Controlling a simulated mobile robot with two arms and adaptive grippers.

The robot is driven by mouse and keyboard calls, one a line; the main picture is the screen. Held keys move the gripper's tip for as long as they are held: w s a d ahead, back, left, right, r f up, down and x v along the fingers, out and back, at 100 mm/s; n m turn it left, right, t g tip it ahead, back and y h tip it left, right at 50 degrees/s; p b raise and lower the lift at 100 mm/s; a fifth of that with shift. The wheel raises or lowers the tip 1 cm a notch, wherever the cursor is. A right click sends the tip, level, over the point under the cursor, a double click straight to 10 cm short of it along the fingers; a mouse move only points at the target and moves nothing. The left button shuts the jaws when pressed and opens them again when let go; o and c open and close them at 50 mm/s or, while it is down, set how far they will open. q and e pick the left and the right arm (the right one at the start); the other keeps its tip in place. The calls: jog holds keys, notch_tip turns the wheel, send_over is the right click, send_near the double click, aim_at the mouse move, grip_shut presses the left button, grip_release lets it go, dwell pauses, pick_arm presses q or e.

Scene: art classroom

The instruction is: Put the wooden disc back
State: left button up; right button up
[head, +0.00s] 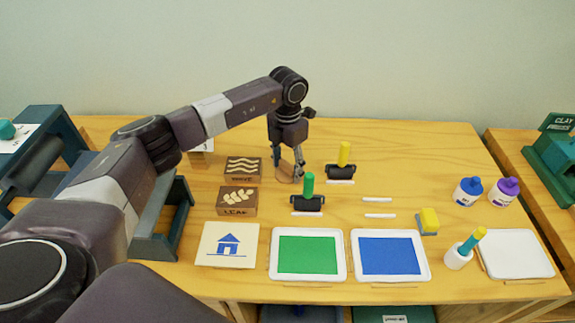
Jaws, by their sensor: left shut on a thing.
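My left gripper (290,166) reaches down over the back middle of the table, behind the green-handled roller. It is shut on a thin wooden piece, which looks like the wooden disc (285,169) seen nearly edge-on. The fingers hide part of the disc, and I cannot tell whether it touches the table. My right gripper is not in view.
The wave block (243,169) and leaf block (237,201) stand left of the gripper. Green-handled (308,190) and yellow-handled (343,159) rollers stand close by. Green (275,272) and blue (356,273) ink trays lie in front. The table's back right is clear.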

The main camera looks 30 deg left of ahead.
aim_at(288, 164)
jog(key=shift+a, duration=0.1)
pick_arm(q)
jog(key=shift+f, duration=0.2)
jog(key=o, duration=1)
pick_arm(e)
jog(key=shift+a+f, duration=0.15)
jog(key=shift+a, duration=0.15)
pick_arm(q)
jog(key=shift+r, duration=0.15)
jog(key=shift+r, duration=0.25)
notch_tip(288, 164, up, 12)
jog(key=shift+f+b, duration=0.15)
jog(key=shift+b, duration=0.95)
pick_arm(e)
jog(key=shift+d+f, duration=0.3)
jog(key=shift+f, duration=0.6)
